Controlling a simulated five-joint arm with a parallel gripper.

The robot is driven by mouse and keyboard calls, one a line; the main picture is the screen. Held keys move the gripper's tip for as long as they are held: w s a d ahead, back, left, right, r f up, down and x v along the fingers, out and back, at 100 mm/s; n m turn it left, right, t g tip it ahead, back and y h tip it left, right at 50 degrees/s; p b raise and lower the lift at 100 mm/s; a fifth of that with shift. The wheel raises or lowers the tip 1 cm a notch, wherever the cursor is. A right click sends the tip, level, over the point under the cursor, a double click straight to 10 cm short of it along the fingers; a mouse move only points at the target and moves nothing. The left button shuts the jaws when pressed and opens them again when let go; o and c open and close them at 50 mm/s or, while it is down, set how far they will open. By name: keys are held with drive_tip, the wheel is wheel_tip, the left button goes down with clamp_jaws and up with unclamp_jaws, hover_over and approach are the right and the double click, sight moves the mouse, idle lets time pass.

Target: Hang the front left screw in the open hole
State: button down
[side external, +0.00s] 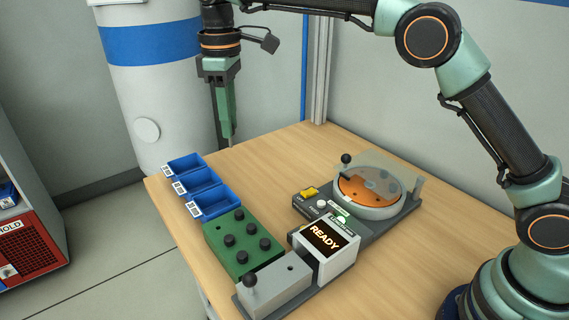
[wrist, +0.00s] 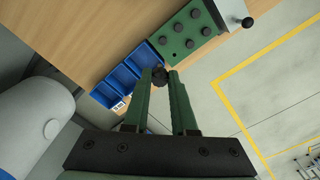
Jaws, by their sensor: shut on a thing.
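My gripper (side external: 231,138) is raised over the far end of the table, beyond the blue bins, pointing down. In the wrist view its fingers (wrist: 160,80) are closed around a dark screw (wrist: 160,74), whose round head shows between the tips. The shank is hard to make out. The green block (side external: 213,240) holds several black-headed screws standing in it, one of them at the near edge (side external: 242,257). The block also shows in the wrist view (wrist: 166,42), apart from the held screw.
Blue bins (side external: 211,207) stand in a row beside the green block. A grey fixture (side external: 276,290) with a black knob and a READY display (side external: 323,238) sit at the near side. A round orange dial station (side external: 367,192) stands to the right.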

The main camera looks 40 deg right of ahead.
drive_tip(key=s+d, duration=0.6)
drive_tip(key=d, duration=0.7)
drive_tip(key=s+d, duration=0.5)
drive_tip(key=d, duration=0.8)
drive_tip(key=f, duration=2)
drive_tip(key=shift+s, duration=0.2)
drive_tip(key=shift+f, duration=0.3)
drive_tip(key=c, duration=0.7)
unclamp_jaws()
drive_tip(key=shift+r, duration=0.1)
